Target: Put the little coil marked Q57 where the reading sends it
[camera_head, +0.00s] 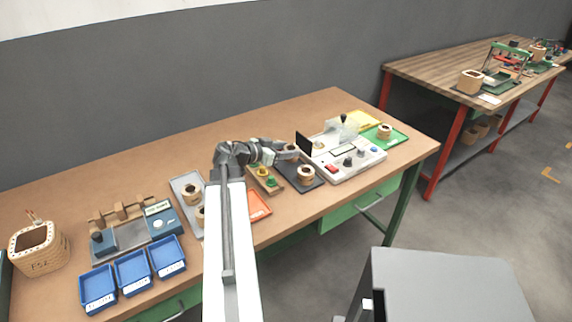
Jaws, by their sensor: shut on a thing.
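My gripper (287,153) is at the middle of the near bench, above the back edge of a dark tray (312,186). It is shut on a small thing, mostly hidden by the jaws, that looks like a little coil. I cannot read any mark on it. One little coil (305,174) stands on the dark tray. Others stand on a grey tray (181,183) and on a green tray (399,137).
A yellow tray (363,120) lies behind the tester and an orange tray (258,205) lies near the front edge. A second bench (428,69) stands at right.

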